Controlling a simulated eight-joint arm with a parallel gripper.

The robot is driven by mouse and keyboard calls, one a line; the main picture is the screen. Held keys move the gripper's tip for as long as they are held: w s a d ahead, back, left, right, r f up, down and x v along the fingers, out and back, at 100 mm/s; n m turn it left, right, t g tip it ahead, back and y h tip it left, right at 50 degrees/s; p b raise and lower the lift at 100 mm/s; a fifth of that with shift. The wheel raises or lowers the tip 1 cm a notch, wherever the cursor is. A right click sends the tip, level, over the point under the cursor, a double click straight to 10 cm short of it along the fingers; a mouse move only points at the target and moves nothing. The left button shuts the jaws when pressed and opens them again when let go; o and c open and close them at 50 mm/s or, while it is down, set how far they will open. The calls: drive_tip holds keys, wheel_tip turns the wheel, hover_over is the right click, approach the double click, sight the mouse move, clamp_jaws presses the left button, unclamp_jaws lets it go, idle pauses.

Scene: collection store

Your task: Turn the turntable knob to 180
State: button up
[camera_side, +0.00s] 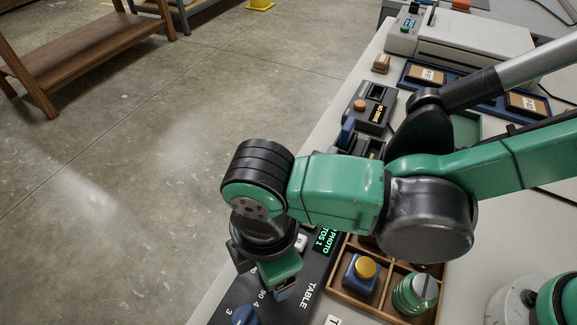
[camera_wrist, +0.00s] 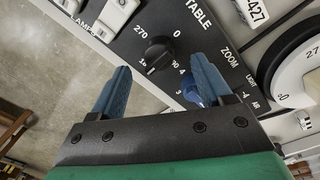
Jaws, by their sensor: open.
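The black turntable knob (camera_wrist: 158,50) sits on the dark control panel (camera_wrist: 215,35) in the wrist view, under the word TABLE. Marks 270, 0, 90 and a partly covered 18 surround it. A pale mark shows at its lower edge, near the 18; I cannot read the exact setting. My gripper (camera_wrist: 160,64) is open, its blue fingers apart to the lower left and lower right of the knob, holding nothing. In the side view my gripper (camera_side: 284,292) hangs over the panel (camera_side: 312,278), and the knob is hidden. A white dial with numbers (camera_wrist: 298,82) shows at the right.
A blue knob (camera_wrist: 191,94) marked with numbers lies close to my right finger. White switches (camera_wrist: 118,12) stand at the panel's upper left. Open floor lies to the left.

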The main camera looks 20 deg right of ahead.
drive_tip(key=shift+s+r, duration=0.1)
drive_tip(key=shift+r, duration=1.45)
drive_tip(key=w+d+m, duration=0.1)
drive_tip(key=d, duration=0.1)
drive_tip(key=w+d+r+m, duration=0.1)
drive_tip(key=w, duration=0.1)
drive_tip(key=w+d+r+m, duration=0.1)
drive_tip(key=d, duration=0.1)
drive_tip(key=shift+w+d+r+m+t+y, duration=0.15)
drive_tip(key=shift+d+r+m+t+y, duration=0.15)
drive_tip(key=shift+t+y, duration=0.1)
drive_tip(key=w+d+r+m+t, duration=0.1)
drive_tip(key=d+m+t, duration=0.2)
drive_tip(key=d+m, duration=0.5)
drive_tip(key=w+d+r+m+t+h, duration=0.1)
drive_tip(key=d+m, duration=0.7)
drive_tip(key=d, duration=0.8)
drive_tip(key=shift+w+d+r+t, duration=0.25)
drive_tip(key=shift+w+r+t, duration=0.15)
drive_tip(key=shift+t, duration=0.5)
